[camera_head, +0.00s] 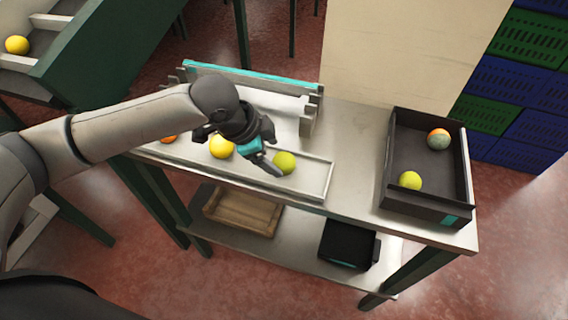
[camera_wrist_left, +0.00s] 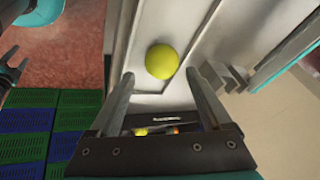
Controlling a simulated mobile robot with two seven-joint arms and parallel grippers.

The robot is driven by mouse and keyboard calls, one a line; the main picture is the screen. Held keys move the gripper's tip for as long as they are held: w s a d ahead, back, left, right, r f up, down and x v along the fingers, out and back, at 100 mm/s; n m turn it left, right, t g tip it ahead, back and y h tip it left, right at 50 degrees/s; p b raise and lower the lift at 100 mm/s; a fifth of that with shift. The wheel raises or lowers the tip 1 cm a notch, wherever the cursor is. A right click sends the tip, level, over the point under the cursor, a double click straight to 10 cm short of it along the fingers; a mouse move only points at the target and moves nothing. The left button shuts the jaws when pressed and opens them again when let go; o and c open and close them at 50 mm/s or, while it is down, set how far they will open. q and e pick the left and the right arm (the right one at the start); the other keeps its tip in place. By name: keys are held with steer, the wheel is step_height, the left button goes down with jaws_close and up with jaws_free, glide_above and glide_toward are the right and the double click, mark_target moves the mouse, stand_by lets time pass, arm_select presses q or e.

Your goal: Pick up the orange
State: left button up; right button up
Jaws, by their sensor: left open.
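An orange fruit (camera_head: 168,139) shows only in part behind my left forearm on the sorting tray. A yellow fruit (camera_head: 221,147) and a yellow-green fruit (camera_head: 284,163) lie on the same tray (camera_head: 318,180). My left gripper (camera_head: 262,160) is open above the tray, between the yellow and yellow-green fruits in the head view. In the left wrist view, a yellow-green fruit (camera_wrist_left: 161,61) lies just past the open fingertips, with nothing held between them.
A dark bin (camera_head: 468,175) at the table's right holds a yellow-green fruit (camera_head: 410,181) and an orange fruit with a grey-green patch (camera_head: 438,138). A teal-topped rail (camera_head: 250,77) backs the tray. Blue and green crates (camera_head: 510,80) stand behind. The table between tray and bin is clear.

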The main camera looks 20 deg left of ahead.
mark_target(280, 159)
arm_select(q)
steer(key=shift+b+x, duration=0.55)
steer(key=shift+x, duration=2.2)
steer(key=shift+w+r, duration=0.1)
steer(key=shift+w, duration=0.05)
steer(key=c, duration=1.2)
